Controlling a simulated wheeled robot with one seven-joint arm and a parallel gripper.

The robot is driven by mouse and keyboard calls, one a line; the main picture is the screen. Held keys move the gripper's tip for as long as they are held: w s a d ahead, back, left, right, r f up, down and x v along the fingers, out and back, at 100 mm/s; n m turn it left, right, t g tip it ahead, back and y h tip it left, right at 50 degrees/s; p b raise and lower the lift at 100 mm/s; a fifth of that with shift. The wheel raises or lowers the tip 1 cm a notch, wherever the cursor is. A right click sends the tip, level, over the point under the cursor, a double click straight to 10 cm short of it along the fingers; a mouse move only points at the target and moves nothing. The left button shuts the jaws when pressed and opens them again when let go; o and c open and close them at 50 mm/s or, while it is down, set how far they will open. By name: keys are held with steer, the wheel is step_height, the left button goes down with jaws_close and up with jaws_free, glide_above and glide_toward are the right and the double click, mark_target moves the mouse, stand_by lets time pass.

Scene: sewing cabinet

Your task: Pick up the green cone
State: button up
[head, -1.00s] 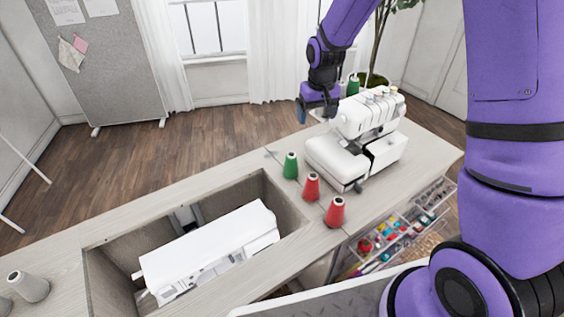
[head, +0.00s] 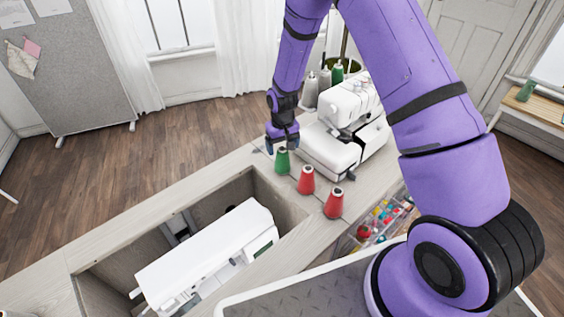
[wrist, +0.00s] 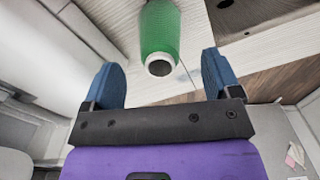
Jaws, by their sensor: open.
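The green cone (head: 282,161) stands upright on the cabinet top, at the far end of a row with two red cones. In the wrist view the green cone (wrist: 160,38) shows its pale top rim just beyond the fingertips and between their lines. My gripper (head: 281,143) is just above and behind the green cone in the head view. In the wrist view my gripper (wrist: 162,75) has its two blue fingers wide apart with nothing between them. I cannot tell the exact gap from fingertips to cone.
Two red cones, the nearer-to-green one (head: 306,181) and another (head: 333,203), stand to the right. A white serger (head: 338,148) stands close behind them. The recessed well with a white sewing machine (head: 207,258) is at the left. Grey and green cones stand behind the serger.

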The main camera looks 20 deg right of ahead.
mark_target(282, 156)
steer(key=shift+w+f, duration=0.1)
steer(key=shift+f, duration=2.6)
steer(key=shift+c, duration=0.2)
steer(key=c, duration=1)
